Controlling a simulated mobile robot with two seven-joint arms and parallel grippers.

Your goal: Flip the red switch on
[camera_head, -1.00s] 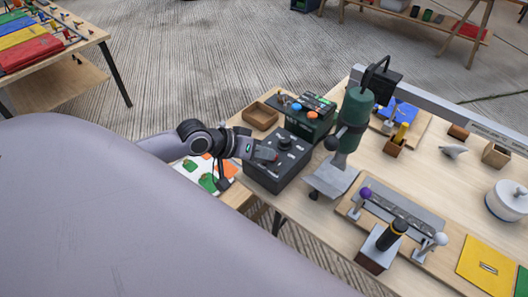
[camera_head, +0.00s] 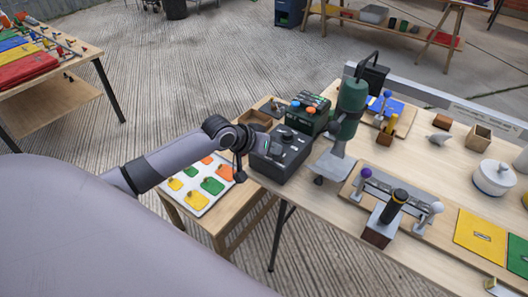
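A dark control box (camera_head: 290,160) with a black knob on top sits at the left end of the long wooden table. My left gripper (camera_head: 268,146) is at the left side of the box's top, over or against it; I cannot tell whether it touches. The gripper covers that part of the panel. The red switch cannot be made out clearly now. The fingers are too small and dark to show whether they are open or shut. My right gripper is not in view.
Behind the box stand a green-and-black device (camera_head: 309,113) with orange and blue knobs and a wooden tray (camera_head: 256,118). A green drill-press-like machine (camera_head: 347,112) stands close on the right. A low table with a white board (camera_head: 203,205) of coloured pieces lies below my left arm.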

